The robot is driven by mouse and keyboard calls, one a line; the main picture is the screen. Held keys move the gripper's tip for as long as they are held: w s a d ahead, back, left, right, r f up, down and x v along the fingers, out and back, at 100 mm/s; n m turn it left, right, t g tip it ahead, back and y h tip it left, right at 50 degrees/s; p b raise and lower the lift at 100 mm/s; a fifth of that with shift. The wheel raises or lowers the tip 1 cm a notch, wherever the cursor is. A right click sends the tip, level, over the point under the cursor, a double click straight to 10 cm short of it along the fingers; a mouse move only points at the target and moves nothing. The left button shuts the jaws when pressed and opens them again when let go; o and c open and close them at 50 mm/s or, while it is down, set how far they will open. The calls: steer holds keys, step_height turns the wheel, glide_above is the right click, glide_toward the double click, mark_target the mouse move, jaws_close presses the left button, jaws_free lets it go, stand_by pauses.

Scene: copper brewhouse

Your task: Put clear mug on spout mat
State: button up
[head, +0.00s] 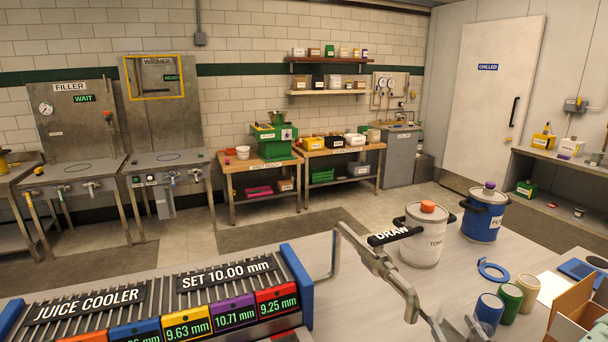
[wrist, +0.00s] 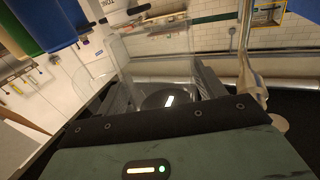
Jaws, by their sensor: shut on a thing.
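In the wrist view, the clear mug (wrist: 152,62) shows as a see-through wall with faint edges, and the room shows through it. My gripper (wrist: 165,88) is shut on it, with a dark finger on either side. A dark round disc (wrist: 166,98) with a white mark lies beyond the fingers; I cannot tell if it is the spout mat. In the head view, a metal tap (head: 385,268) with a black DRAW handle (head: 390,235) stands beside the juice cooler (head: 150,305). Neither the mug nor the spout mat can be made out clearly there.
A white canister (head: 422,245) and a blue canister (head: 484,220) stand behind the tap. The counter (head: 350,308) between the cooler and tap is bare.

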mark_target(457, 309)
steer(key=r+p, duration=0.3)
steer(key=r, duration=0.1)
steer(key=shift+w, duration=0.3)
steer(key=shift+w+r+p, duration=0.15)
steer(key=shift+r+p, duration=0.05)
steer(key=shift+p, duration=0.25)
steer(key=shift+f, duration=0.1)
step_height(457, 309, down, 5)
steer(key=b, duration=0.5)
steer(key=shift+r, duration=0.3)
